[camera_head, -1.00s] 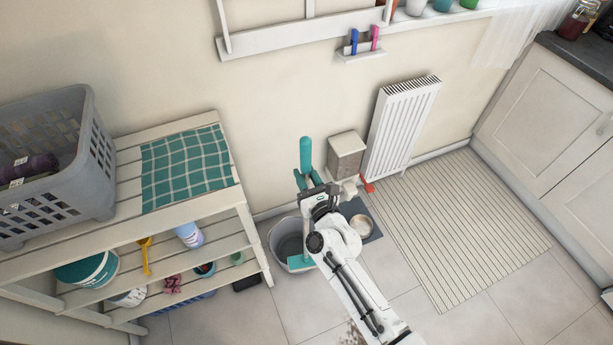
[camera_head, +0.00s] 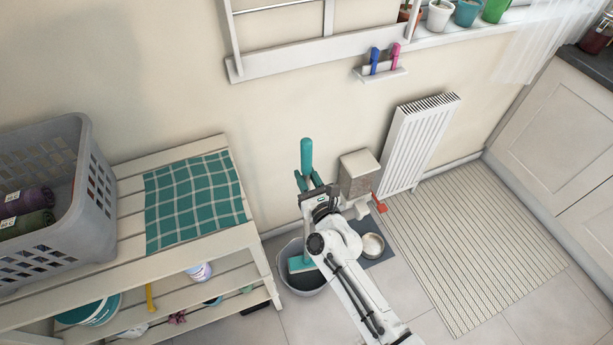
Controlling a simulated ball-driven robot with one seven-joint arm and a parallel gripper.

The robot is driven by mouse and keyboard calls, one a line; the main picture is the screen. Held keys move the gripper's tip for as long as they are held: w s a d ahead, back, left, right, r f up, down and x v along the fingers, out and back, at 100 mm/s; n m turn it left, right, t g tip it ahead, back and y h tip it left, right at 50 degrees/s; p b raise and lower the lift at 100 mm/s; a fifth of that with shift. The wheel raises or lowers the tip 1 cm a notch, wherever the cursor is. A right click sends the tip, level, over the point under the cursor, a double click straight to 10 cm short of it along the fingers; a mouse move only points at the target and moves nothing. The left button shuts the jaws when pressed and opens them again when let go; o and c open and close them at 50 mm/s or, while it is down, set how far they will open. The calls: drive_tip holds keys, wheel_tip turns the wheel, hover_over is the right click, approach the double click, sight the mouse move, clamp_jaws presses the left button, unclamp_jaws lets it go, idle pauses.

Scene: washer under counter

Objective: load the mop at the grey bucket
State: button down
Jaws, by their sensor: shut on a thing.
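The mop shows a teal handle (camera_head: 307,157) that stands up from my gripper (camera_head: 311,190). My gripper is shut on the mop's handle, and its jaws are partly hidden by my own arm. The mop's teal head (camera_head: 300,263) shows lower down, within the outline of the grey bucket (camera_head: 292,281). The bucket stands on the tiled floor between the shelf and my arm. Part of the bucket's right side is close to or behind my arm. I cannot tell whether the mop head touches the bucket's bottom.
A slatted shelf (camera_head: 127,190) with a teal checked cloth (camera_head: 195,197) and a grey basket (camera_head: 85,215) stands left of the bucket. A metal bowl (camera_head: 373,245) lies on a dark mat to the right. A white radiator (camera_head: 417,145) is behind; a striped rug (camera_head: 475,255) lies right.

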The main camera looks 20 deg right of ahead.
drive_tip(key=shift+w, duration=0.3)
drive_tip(key=shift+w+f+b, duration=0.1)
drive_tip(key=shift+f+b, duration=0.25)
drive_tip(key=shift+b, duration=0.05)
drive_tip(key=shift+f+b, duration=0.25)
drive_tip(key=shift+b, duration=0.15)
wheel_tip(320, 180, down, 14)
drive_tip(key=b, duration=1.4)
drive_tip(key=shift+f, duration=0.25)
drive_tip(key=shift+s+f+b, duration=0.2)
drive_tip(key=shift+f+b, duration=0.5)
drive_tip(key=shift+f, duration=0.05)
idle(1.4)
drive_tip(key=shift+r, duration=0.1)
